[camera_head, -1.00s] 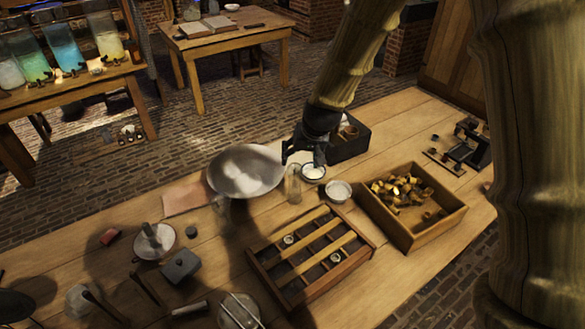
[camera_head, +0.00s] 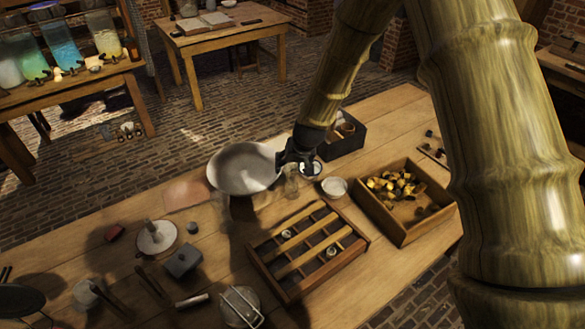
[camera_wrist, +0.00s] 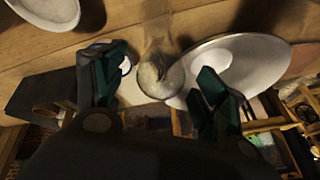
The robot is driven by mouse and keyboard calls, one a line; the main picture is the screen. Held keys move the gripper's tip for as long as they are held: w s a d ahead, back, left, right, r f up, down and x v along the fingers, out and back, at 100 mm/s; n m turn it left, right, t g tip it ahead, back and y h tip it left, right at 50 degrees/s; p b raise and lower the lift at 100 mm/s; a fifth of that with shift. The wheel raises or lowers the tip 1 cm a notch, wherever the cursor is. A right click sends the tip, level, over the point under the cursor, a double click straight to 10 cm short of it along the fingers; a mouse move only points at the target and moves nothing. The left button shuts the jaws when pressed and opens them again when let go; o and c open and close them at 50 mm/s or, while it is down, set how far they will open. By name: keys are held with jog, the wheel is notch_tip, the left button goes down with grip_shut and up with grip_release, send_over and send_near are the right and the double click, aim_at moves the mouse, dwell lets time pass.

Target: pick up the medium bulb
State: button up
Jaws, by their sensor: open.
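A clear glass bulb (camera_head: 291,186), which I take to be the medium bulb, stands on the table beside the large metal dish (camera_head: 240,168). In the wrist view the glass bulb (camera_wrist: 160,75) shows its rounded part between my two fingers, with a paler neck toward the top. My gripper (camera_head: 295,158) is just above and behind the bulb in the head view. In the wrist view my gripper (camera_wrist: 160,78) is open, its green-padded fingers on either side of the bulb, with no clear contact visible. My gripper partly hides the dish's right edge.
A small white dish (camera_head: 311,168) and a white bowl (camera_head: 334,187) stand close to the bulb's right. A dark box (camera_head: 345,143) is behind them. A slatted wooden rack (camera_head: 262,262) lies in front, and a wooden crate (camera_head: 400,228) holds brass pieces at right.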

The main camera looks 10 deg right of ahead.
jog(key=shift+x, duration=0.95)
jog(key=shift+s+r, duration=0.1)
jog(key=shift+c, duration=1)
jog(key=c, duration=0.8)
